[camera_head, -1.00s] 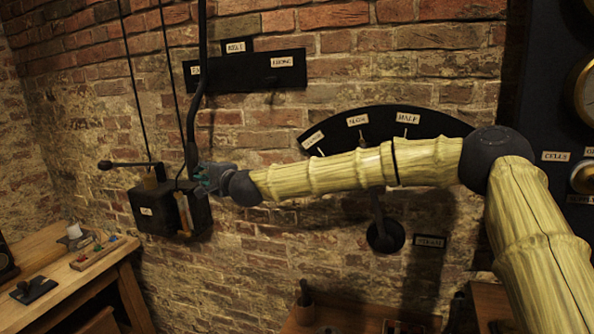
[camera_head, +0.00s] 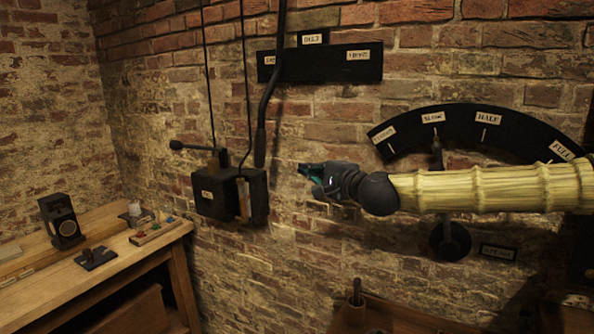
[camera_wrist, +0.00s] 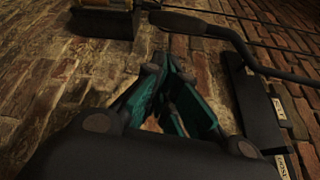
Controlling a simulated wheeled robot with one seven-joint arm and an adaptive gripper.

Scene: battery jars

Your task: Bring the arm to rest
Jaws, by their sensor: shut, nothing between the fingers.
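My gripper (camera_head: 306,172) is at the end of my pale, bamboo-like arm, which reaches in from the right in the head view. Its dark and teal fingers point left, toward the brick wall and the black wall box. In the wrist view my gripper (camera_wrist: 157,68) shows its fingertips together with nothing between them. It is apart from the black box (camera_head: 212,197) and to the right of the long dark lever (camera_head: 266,95). The box also shows at the top of the wrist view (camera_wrist: 105,22).
A dark arc plate (camera_head: 465,118) with labels and a round-ended lever (camera_head: 450,241) are on the wall behind my arm. A black label board (camera_head: 330,66) hangs above. A wooden bench (camera_head: 100,285) with small items stands at lower left. A wooden surface (camera_head: 395,315) is below.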

